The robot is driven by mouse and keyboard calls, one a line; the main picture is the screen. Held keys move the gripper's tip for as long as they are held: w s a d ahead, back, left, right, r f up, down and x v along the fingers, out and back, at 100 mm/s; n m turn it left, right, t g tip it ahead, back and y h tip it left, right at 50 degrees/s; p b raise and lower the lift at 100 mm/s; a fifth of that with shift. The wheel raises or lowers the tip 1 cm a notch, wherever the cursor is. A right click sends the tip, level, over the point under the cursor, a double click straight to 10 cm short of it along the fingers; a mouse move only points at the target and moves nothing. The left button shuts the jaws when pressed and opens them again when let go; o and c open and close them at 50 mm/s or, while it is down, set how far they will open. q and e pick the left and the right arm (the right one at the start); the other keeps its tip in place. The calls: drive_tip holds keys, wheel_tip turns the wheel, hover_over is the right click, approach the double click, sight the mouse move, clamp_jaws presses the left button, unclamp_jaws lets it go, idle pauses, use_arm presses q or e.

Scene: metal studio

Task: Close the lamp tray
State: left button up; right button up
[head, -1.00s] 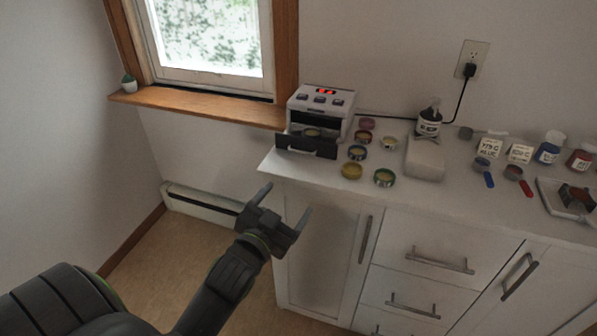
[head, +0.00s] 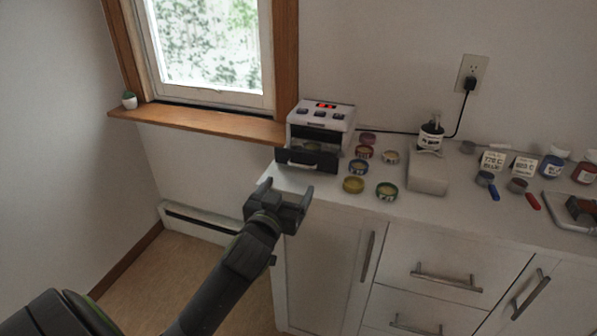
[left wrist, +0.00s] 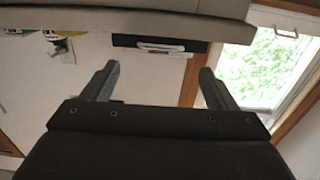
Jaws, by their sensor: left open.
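The lamp tray (head: 325,160) is a dark drawer with a silver bar handle (head: 302,165), low in a small white lamp box (head: 321,115) on the left end of the counter. Its front stands out from the box, so it is open, and part of a small tin shows inside. My left gripper (head: 289,193) is open and empty, in front of and below the tray, apart from it. In the left wrist view the tray front (left wrist: 125,41) lies beyond the two spread fingers (left wrist: 156,76). My right gripper is not in view.
The white counter (head: 480,220) edge is close to my left gripper. A wooden sill (head: 200,122) runs left of the box.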

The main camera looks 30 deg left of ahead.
sight(299, 182)
use_arm(q)
drive_tip(key=x, duration=0.8)
